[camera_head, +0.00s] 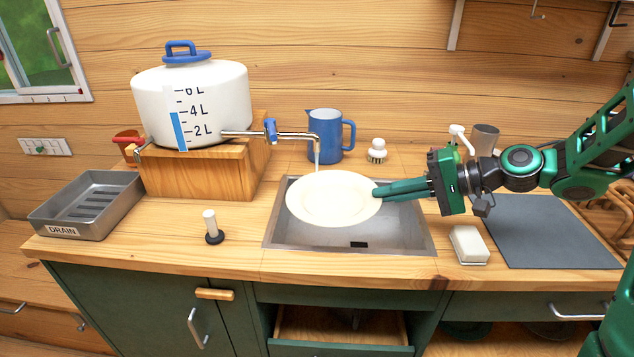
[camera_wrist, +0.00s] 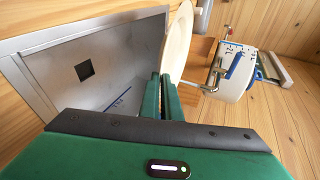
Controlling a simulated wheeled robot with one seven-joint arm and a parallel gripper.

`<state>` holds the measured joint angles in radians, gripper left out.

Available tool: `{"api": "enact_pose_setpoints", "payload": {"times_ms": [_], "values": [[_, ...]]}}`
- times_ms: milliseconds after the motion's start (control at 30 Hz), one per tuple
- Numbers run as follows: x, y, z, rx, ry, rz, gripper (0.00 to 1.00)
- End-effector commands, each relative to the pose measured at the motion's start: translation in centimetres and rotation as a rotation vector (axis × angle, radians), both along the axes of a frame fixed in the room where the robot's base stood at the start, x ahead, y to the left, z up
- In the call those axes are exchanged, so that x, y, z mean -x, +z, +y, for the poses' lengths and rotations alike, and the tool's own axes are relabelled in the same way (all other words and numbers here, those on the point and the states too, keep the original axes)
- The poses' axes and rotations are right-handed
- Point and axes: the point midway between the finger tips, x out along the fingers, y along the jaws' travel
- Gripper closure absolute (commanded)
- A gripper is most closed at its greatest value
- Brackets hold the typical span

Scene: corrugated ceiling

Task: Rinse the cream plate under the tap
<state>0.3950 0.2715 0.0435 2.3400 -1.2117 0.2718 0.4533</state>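The cream plate (camera_head: 330,199) is held over the sink (camera_head: 400,236), tilted so its face shows in the head view. My gripper (camera_head: 380,192) is shut on the plate's right rim. In the wrist view the plate (camera_wrist: 180,45) stands edge-on between my green fingertips (camera_wrist: 163,85). The tap (camera_head: 290,135) reaches from the white water tank (camera_head: 205,100) to above the plate's far edge. A thin pale stream (camera_head: 317,157) shows below the spout and meets the plate's upper edge area; I cannot tell exactly where it lands.
A blue jug (camera_head: 326,137) stands behind the sink. A brush (camera_head: 377,151) is near it. A drain tray (camera_head: 88,204) and a stopper (camera_head: 212,228) are to the left. A white soap block (camera_head: 468,243) and a grey mat (camera_head: 545,232) lie to the right. An open drawer (camera_head: 340,328) is below.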

Motion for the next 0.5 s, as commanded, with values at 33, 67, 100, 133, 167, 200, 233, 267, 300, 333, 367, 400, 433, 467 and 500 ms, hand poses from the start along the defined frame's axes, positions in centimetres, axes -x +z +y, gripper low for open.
{"api": "enact_pose_setpoints", "payload": {"times_ms": [33,67,100,133,167,200,233,267,300,333,367,400,433,467,500], "values": [[0.0,0.1,0.0,-0.001,0.0,-0.001,1.0],[0.0,0.1,0.0,-0.001,0.0,-0.001,1.0],[0.0,0.1,0.0,-0.001,0.0,-0.001,1.0],[0.0,0.1,0.0,-0.001,0.0,-0.001,1.0],[0.0,0.1,0.0,-0.001,0.0,-0.001,1.0],[0.0,0.1,0.0,-0.001,0.0,-0.001,1.0],[0.0,0.1,0.0,-0.001,0.0,-0.001,1.0],[0.1,0.2,0.0,-0.001,0.0,-0.002,1.0],[0.3,0.3,-0.1,-0.001,0.0,-0.002,1.0],[0.4,0.4,-0.1,-0.002,0.0,-0.002,1.0],[0.6,0.6,-0.2,-0.002,0.0,-0.002,1.0],[0.8,0.8,-0.3,-0.002,0.0,-0.002,1.0],[1.0,1.0,-0.4,0.0,0.0,-0.002,1.0],[1.2,1.1,-0.5,0.0,-0.001,-0.003,1.0],[1.4,1.3,-0.6,0.0,-0.001,-0.003,1.0]]}}
